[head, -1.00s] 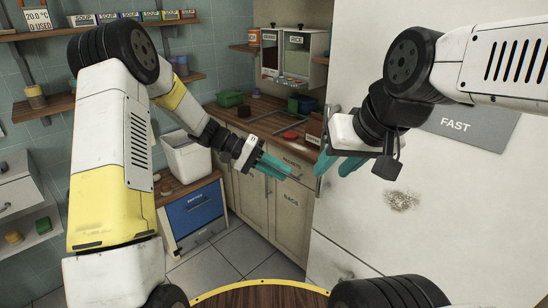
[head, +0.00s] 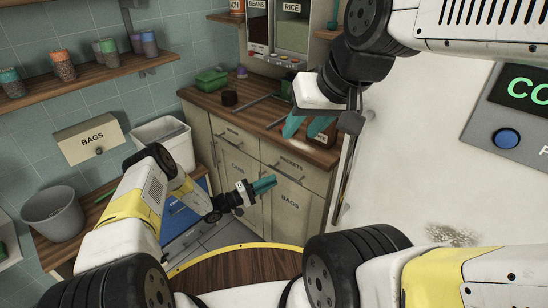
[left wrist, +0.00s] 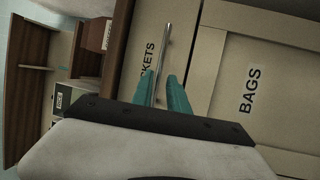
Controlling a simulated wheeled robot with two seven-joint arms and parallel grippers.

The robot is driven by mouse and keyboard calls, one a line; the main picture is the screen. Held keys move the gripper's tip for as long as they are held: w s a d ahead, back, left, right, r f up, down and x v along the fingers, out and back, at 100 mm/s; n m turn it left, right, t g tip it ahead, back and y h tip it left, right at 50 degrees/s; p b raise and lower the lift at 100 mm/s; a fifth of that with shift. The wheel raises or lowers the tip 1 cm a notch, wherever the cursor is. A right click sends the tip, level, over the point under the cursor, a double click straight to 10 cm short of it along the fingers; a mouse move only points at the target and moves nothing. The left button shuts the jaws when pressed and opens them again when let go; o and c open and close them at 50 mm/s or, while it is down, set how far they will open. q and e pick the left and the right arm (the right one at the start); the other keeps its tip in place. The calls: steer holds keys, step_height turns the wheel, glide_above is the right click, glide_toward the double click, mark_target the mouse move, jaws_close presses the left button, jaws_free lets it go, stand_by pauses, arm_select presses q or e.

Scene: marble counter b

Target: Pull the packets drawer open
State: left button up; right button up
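The packets drawer (head: 297,168) is in the cabinet under the counter, its front looking flush with the cabinet. In the left wrist view its pale front (left wrist: 190,50) carries a metal bar handle (left wrist: 166,40) and a partly hidden label. My left gripper (head: 265,185) is in front of the cabinet, near the drawer's lower left in the head view. In the left wrist view its teal fingers (left wrist: 161,82) are apart, with the handle showing between their tips; I cannot tell whether they touch it. My right gripper (head: 305,125) is open and empty, higher up before the counter.
The bags door (head: 288,205) is below the drawer. A brown box (head: 322,132) and a green tub (head: 211,80) stand on the counter. A large white appliance (head: 430,170) stands close on the right. A round wooden top (head: 240,268) is in front.

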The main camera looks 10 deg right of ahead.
mark_target(285, 174)
arm_select(q)
steer(key=x, duration=0.6)
steer(key=shift+w+d, duration=0.1)
steer(key=shift+d, duration=0.25)
jaws_close()
stand_by(1.1)
